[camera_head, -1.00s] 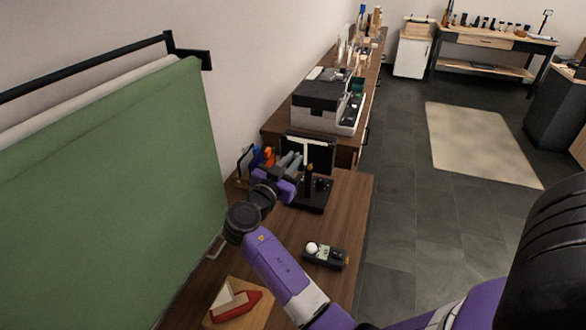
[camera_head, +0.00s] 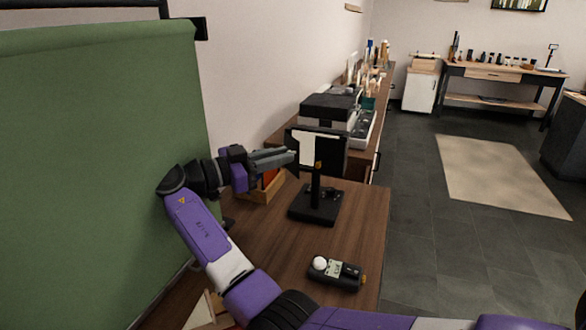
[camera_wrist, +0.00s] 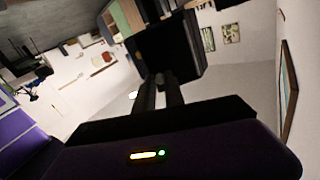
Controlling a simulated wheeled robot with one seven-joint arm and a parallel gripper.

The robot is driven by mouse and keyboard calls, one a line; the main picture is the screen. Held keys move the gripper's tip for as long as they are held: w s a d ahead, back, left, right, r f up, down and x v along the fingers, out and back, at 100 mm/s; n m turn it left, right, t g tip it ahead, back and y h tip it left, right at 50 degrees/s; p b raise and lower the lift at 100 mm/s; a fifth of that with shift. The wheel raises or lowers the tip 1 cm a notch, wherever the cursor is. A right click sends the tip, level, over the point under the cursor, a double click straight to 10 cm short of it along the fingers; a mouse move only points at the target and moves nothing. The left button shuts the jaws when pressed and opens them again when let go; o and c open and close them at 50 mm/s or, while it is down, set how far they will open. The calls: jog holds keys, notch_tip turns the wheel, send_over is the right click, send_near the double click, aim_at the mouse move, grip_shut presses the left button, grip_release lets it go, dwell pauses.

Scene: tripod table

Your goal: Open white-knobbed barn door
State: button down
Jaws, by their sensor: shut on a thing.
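A small black panel lamp (camera_head: 330,163) stands on the table on a black post and base, with dark flaps around a bright white face (camera_head: 313,149). My gripper (camera_head: 291,157) reaches it from the left, its jaws shut on the dark flap (camera_head: 292,166) at the lamp's left edge. In the wrist view, the fingers (camera_wrist: 158,95) run close together up to a black panel (camera_wrist: 182,45). Their tips are dark against it, so the exact grip is hard to see. I cannot make out a white knob in either view.
A light meter with a white dome (camera_head: 337,272) lies on the wooden table (camera_head: 280,250) in front of the lamp. A green backdrop (camera_head: 100,150) hangs close to my arm at left. A printer-like machine (camera_head: 332,106) stands behind. Open floor lies to the right.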

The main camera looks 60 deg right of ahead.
jog(key=shift+w+a+m+g+y+b, duration=0.1)
jog(key=shift+w+m+g+y+b, duration=0.2)
jog(key=shift+g+b, duration=0.25)
jog(key=shift+w+a+m+g+y+b, duration=0.1)
jog(key=shift+w+m+g+y+b, duration=0.1)
jog(key=shift+m+g+b, duration=0.25)
jog(key=c, duration=1.4)
grip_release()
jog(key=shift+s+d+r+p, duration=0.1)
jog(key=shift+p, duration=0.2)
